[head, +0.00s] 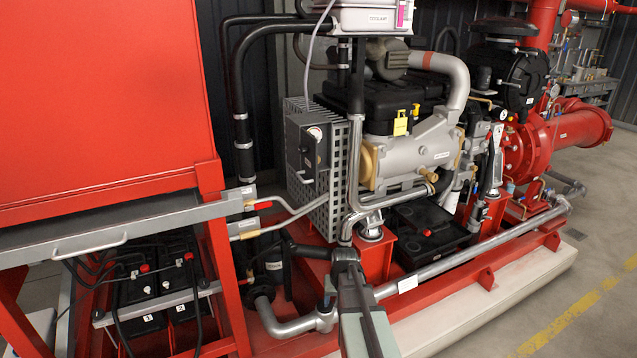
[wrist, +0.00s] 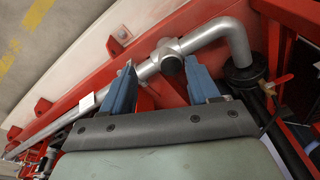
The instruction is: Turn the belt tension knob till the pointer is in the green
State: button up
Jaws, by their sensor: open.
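The belt tension knob appears to be the small dark knob (head: 304,150) on the front of the grey panel beside the perforated guard, in the head view. A small round dial (head: 316,132) sits just above and right of it; its pointer and green zone are too small to read. My gripper (head: 335,284) is well below the panel, near the silver pipe. In the wrist view its two blue fingers (wrist: 161,88) are apart with nothing between them. The knob and dial are not in the wrist view.
A silver pipe (head: 440,262) runs along the red base, and its coupling (wrist: 168,50) lies beyond my fingertips in the wrist view. The perforated guard (head: 338,180), hoses and a red cabinet (head: 100,90) surround the panel. Open floor (head: 590,290) lies at right.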

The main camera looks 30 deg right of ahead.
jog(key=w+d+r+t, duration=0.2)
jog(key=w+d+r, duration=0.35)
jog(key=r, duration=0.85)
jog(key=w+d+r+t, duration=0.2)
jog(key=w+d+r, duration=0.35)
jog(key=r, duration=0.85)
jog(key=w+d+r+t, duration=0.3)
jog(key=w+r, duration=0.5)
jog(key=r, duration=0.6)
jog(key=w+a+f+n+y, duration=0.1)
jog(key=w+a+f, duration=0.1)
jog(key=w, duration=0.4)
jog(key=w+a+f+n+y, duration=0.1)
jog(key=w+a+f+n, duration=0.1)
jog(key=w, duration=0.5)
notch_tip(320, 180, down, 3)
jog(key=shift+w+a+r, duration=0.1)
jog(key=shift+w+a, duration=0.05)
jog(key=shift+a, duration=0.3)
jog(key=shift+c, duration=0.2)
